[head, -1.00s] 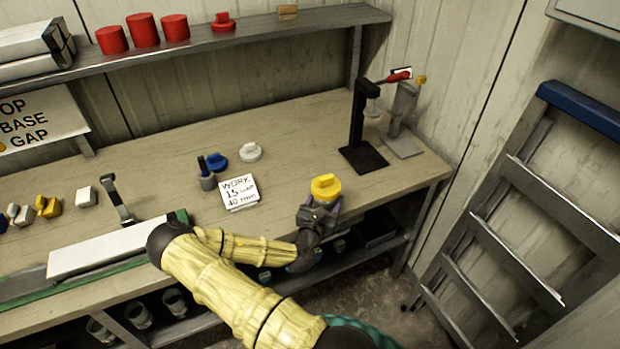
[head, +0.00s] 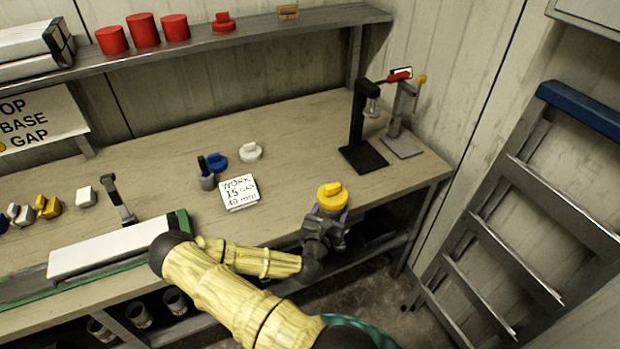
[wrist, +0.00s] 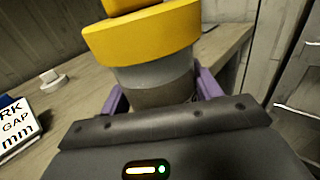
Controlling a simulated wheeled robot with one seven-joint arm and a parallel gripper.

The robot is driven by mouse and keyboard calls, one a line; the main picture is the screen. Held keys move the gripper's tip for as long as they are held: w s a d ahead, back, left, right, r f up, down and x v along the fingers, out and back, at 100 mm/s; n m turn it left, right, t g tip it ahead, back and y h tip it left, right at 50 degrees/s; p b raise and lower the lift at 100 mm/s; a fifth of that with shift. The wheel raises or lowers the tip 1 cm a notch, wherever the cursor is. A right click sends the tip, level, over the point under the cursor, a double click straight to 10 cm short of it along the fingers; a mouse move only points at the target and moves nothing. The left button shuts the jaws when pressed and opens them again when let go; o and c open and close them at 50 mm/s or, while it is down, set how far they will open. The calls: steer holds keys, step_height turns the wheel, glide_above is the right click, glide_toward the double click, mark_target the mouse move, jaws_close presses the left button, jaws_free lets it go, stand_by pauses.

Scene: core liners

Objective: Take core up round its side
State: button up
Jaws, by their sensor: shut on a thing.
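The core is a grey cylinder (wrist: 155,82) with a yellow cap (head: 332,196) on its top. In the wrist view it stands close in front of my gripper, roughly upright, and its lower part is hidden by the gripper body. My gripper (wrist: 161,92) has purple fingers, one on each side of the core, and is shut round its side below the cap. In the head view the core is over the front edge of the bench, right of centre. I cannot tell whether its foot is clear of the bench top.
A white sign card (head: 240,192) lies on the bench (head: 300,130) to the left, with blue and white caps behind it. A black stand (head: 362,140) and a grey stand (head: 403,125) are at the back right. A long white tray piece (head: 110,248) lies far left. A ladder (head: 520,215) leans right.

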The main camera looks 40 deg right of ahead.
mark_target(334, 198)
steer(key=shift+s, duration=0.35)
steer(key=shift+r, duration=0.15)
steer(key=shift+r+p, duration=1.8)
steer(key=shift+r, duration=0.65)
steer(key=shift+r, duration=0.1)
